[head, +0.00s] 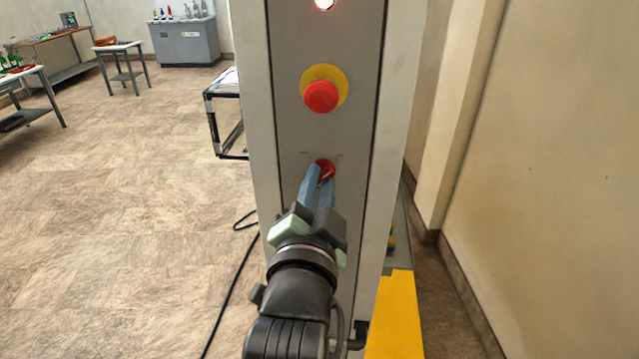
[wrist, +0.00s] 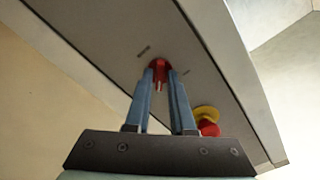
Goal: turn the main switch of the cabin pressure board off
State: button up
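The cabin pressure board (head: 294,137) is a tall grey panel in the middle of the head view. Its main switch (head: 326,166) is a red rotary knob low on the panel, with small marks beside it. My gripper (head: 322,178) reaches up to the switch, its two blue fingers on either side of the knob. In the wrist view, the fingertips (wrist: 159,80) converge at the red switch (wrist: 158,65) and seem to close on it. The fingers hide part of the knob, so its exact position is hard to read.
A red emergency button on a yellow disc (head: 321,97) sits above the switch; it also shows in the wrist view (wrist: 208,128). A lit lamp (head: 324,4) is at the top. A wall (head: 560,180) stands at right. Open floor (head: 130,220) lies left, with a black cable (head: 232,285).

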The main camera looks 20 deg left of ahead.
grip_shut()
jog(key=shift+n, duration=0.3)
jog(key=n, duration=0.8)
jog(key=shift+d, duration=0.1)
jog(key=n, duration=0.9)
jog(key=shift+n, duration=0.3)
dwell(0.4)
jog(key=shift+o, duration=2)
grip_release()
